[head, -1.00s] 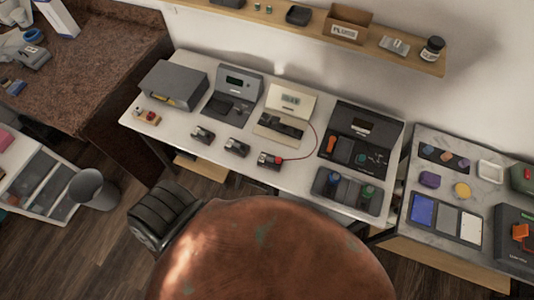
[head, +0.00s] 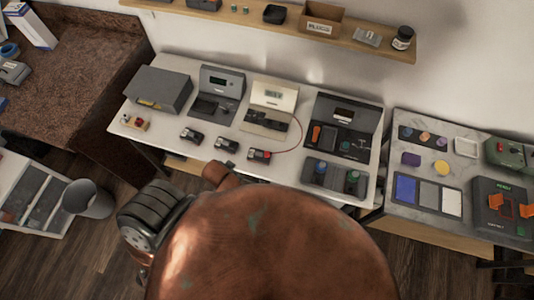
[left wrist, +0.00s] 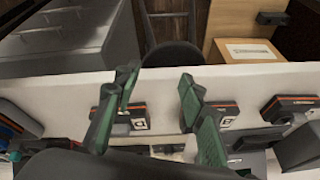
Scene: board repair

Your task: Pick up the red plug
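The red plug (head: 267,154) sits at the right end of the rightmost of three small black modules (head: 257,155) on the white table (head: 190,165), in the head view. A thin red wire curves from it towards the cream device (head: 272,95). In the left wrist view my left gripper (left wrist: 158,78) has its two green fingers spread apart with nothing between the tips. It is over the table near the labelled modules (left wrist: 225,115). I cannot make out the red plug in that view. In the head view my copper-coloured body hides the left gripper. My right gripper is not in view.
A grey box (head: 160,90), a grey device (head: 219,95) and a dark device (head: 342,125) stand along the table's back. A tray with blue and green parts (head: 320,178) is right of the plug. A bin (head: 88,199) stands on the floor at left.

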